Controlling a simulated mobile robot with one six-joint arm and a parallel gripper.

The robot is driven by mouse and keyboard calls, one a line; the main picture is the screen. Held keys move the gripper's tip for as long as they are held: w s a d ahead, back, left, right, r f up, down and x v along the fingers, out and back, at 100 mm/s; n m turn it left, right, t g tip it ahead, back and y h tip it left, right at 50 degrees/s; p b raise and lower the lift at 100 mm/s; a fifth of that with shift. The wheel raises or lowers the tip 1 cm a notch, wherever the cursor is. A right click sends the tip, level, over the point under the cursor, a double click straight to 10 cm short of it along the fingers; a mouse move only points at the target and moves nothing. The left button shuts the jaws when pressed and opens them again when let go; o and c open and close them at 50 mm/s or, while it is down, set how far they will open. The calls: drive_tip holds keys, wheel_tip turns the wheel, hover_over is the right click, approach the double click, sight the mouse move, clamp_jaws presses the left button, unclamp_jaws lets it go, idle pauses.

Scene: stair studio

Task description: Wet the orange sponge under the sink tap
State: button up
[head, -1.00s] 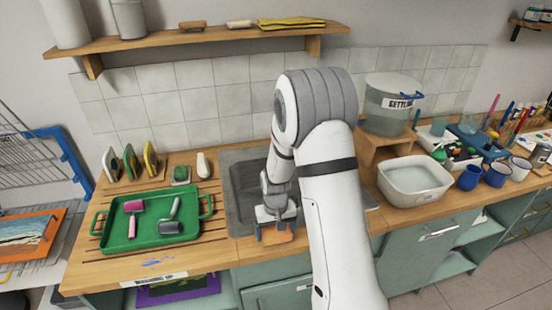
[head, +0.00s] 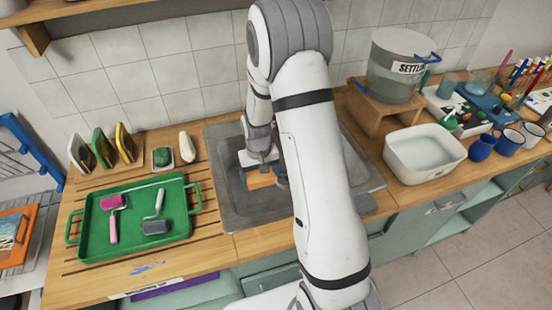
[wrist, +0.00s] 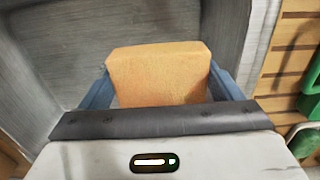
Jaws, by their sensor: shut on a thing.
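The orange sponge (head: 262,182) is held in my gripper (head: 263,176) over the grey sink (head: 222,148). In the wrist view, the sponge (wrist: 158,72) sits squarely between the two blue fingers of my gripper (wrist: 162,88), which press on its sides. The grey sink walls (wrist: 60,60) surround it there. My arm crosses the sink in the head view and covers much of the basin. I see no tap in either current view, and no water on the sponge.
A white basin (head: 425,152) and a settling bucket (head: 395,75) on a wooden stand (head: 375,112) are to the right. A shelf (head: 80,8) hangs above.

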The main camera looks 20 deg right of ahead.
drive_tip(key=shift+w+b, duration=0.1)
drive_tip(key=shift+b, duration=0.2)
drive_tip(key=shift+w+d+b, duration=0.15)
drive_tip(key=shift+b, duration=0.55)
drive_tip(key=shift+w+d+r+t+b, duration=0.1)
drive_tip(key=shift+d+t+b, duration=0.3)
drive_tip(key=shift+b, duration=0.75)
drive_tip(key=d+r+t+b, duration=0.1)
drive_tip(key=b, duration=0.3)
drive_tip(key=s+d+r+t+h+b, duration=0.1)
drive_tip(key=r+b, duration=0.1)
drive_tip(key=b, duration=0.2)
drive_tip(key=d+r+t+b, duration=0.1)
drive_tip(key=b, duration=0.3)
drive_tip(key=shift+s+r+t+h+b, duration=0.25)
drive_tip(key=shift+r+t+h+b, duration=0.05)
drive_tip(key=shift+r+t+h, duration=0.1)
drive_tip(key=w+d+p, duration=0.1)
drive_tip(key=w+d, duration=0.1)
drive_tip(key=w, duration=0.4)
drive_tip(key=w+d+f, duration=0.1)
drive_tip(key=w+d, duration=0.2)
drive_tip(key=w, duration=0.3)
drive_tip(key=shift+w+d+f+t+p, duration=0.15)
drive_tip(key=shift+d+f+t+p, duration=0.1)
drive_tip(key=shift+d+t+p, duration=0.15)
